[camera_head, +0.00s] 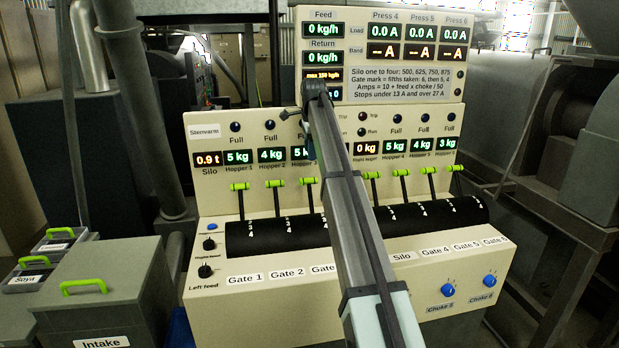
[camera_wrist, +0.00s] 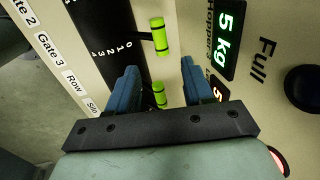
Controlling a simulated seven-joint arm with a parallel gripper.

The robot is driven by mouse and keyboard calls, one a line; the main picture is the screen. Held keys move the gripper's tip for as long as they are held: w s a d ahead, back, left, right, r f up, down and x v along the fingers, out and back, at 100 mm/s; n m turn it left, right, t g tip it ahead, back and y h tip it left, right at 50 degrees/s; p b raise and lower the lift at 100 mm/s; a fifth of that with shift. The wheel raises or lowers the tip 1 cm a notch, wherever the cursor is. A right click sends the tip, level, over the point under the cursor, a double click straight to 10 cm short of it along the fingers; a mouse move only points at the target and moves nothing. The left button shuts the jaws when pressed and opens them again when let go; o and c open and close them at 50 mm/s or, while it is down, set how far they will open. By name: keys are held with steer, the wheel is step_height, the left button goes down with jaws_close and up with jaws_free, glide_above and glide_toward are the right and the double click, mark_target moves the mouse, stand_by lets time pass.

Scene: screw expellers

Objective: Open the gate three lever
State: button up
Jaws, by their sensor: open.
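The gate three lever is a dark stem with a bright green crossbar handle (camera_head: 308,181), above the Gate 3 label (camera_head: 322,268), which my arm partly covers. Its handle lines up with the other gate levers. In the wrist view the green handle (camera_wrist: 158,36) stands just beyond my fingertips, by the 0 end of its 0-to-4 scale. My gripper (camera_wrist: 160,70) is open, its blue fingers apart and apparently empty. A second green handle (camera_wrist: 160,95), seemingly the Row lever, shows between the fingers. I cannot tell its depth. In the head view my gripper (camera_head: 308,147) hangs above the gate three handle.
Gate 2's lever (camera_head: 275,184) stands close left. The Silo lever (camera_head: 372,175) and several others stand right of my arm. The black curved lever cover (camera_head: 275,235) runs below. Displays (camera_head: 272,155) and knobs line the panel. A lidded Intake bin (camera_head: 105,290) stands at left.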

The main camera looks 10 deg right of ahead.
mark_target(310, 179)
steer(key=f, duration=0.3)
steer(key=w+f, duration=0.1)
steer(key=f, duration=0.3)
steer(key=w+f, duration=0.1)
steer(key=f, duration=0.3)
steer(key=shift+w+f, duration=0.1)
steer(key=shift+c, duration=0.2)
steer(key=shift+w, duration=0.1)
jaws_close()
